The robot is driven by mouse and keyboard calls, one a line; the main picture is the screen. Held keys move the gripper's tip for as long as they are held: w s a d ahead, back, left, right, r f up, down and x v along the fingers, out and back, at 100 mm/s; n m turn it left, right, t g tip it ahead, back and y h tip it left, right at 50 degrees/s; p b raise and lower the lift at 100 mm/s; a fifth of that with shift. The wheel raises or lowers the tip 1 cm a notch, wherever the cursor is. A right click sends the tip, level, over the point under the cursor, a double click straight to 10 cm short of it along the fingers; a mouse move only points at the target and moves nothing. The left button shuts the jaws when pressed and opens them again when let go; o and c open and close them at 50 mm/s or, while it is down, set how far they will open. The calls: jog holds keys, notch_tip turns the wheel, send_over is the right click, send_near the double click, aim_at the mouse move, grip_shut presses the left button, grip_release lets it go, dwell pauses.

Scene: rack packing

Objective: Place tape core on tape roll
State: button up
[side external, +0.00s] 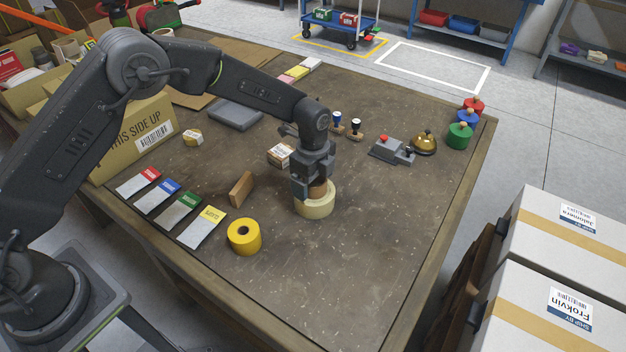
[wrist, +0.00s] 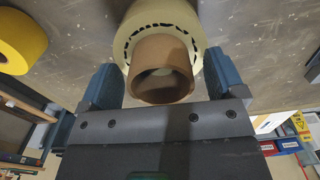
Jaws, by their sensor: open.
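The tape core (wrist: 163,62) is a brown cardboard ring. It stands upright at the middle of the cream tape roll (wrist: 135,18), which lies flat on the table. In the side view the core (side external: 317,187) shows just above the roll (side external: 316,207), under my gripper. Whether the core sits on the roll's top or partly in its hole is hard to tell. My gripper (side external: 313,183) points down over them. In the wrist view my gripper's fingers (wrist: 162,85) are open, one on each side of the core with gaps between.
A yellow tape roll (side external: 244,237) and a wooden block (side external: 241,188) lie to the left. A small box (side external: 281,155) stands behind my gripper. Stamps (side external: 355,130), a grey device (side external: 388,150) and a brass bell (side external: 424,143) stand farther back. The table's front right is clear.

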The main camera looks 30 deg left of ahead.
jog(key=s+a+r+n+t, duration=0.1)
jog(key=s+a+r+n, duration=0.1)
jog(key=r, duration=0.8)
jog(key=s+a+r+n, duration=0.2)
jog(key=s+r, duration=0.1)
jog(key=r, duration=0.7)
jog(key=s+a+r+n+t, duration=0.2)
jog(key=s+a+r+n, duration=0.25)
jog(key=s+r, duration=0.3)
jog(key=s+a+n+t, duration=0.1)
jog(key=s+a+n, duration=0.1)
jog(key=s+n, duration=0.3)
jog(key=s+a+f+n+t, duration=0.1)
jog(key=s+n, duration=0.4)
jog(key=s, duration=0.8)
jog(key=shift+a+f+t, duration=0.3)
jog(key=shift+a, duration=0.15)
